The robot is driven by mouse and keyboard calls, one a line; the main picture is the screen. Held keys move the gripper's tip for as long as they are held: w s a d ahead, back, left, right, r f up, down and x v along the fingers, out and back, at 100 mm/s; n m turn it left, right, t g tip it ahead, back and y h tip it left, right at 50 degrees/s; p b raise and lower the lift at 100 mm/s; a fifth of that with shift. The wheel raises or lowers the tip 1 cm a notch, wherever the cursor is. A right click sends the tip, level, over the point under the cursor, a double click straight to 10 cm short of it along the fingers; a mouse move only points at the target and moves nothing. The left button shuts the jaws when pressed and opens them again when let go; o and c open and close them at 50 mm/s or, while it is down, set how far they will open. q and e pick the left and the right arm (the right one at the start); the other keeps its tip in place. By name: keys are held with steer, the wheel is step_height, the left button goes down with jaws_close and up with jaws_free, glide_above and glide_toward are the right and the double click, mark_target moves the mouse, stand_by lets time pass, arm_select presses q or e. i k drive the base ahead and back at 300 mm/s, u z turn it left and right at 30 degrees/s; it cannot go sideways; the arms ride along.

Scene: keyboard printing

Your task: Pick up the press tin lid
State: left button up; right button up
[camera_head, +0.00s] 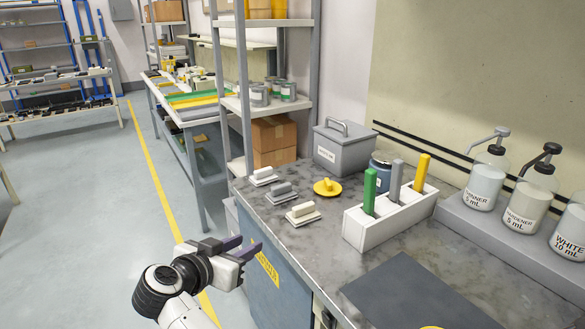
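A round yellow lid with an upright yellow knob (327,187), which looks like the press tin lid, lies on the grey worktop in the head view.
Several small blocks with handles (303,214) lie left of the lid. A white holder (352,228) with green, grey and yellow sticks stands to its right, and a grey lidded box (340,155) behind. Pump bottles (484,184) stand far right. A dark mat (405,297) lies in front.

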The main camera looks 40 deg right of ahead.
mark_target(327, 188)
steer(key=i, duration=3.2)
steer(key=z, duration=2.55)
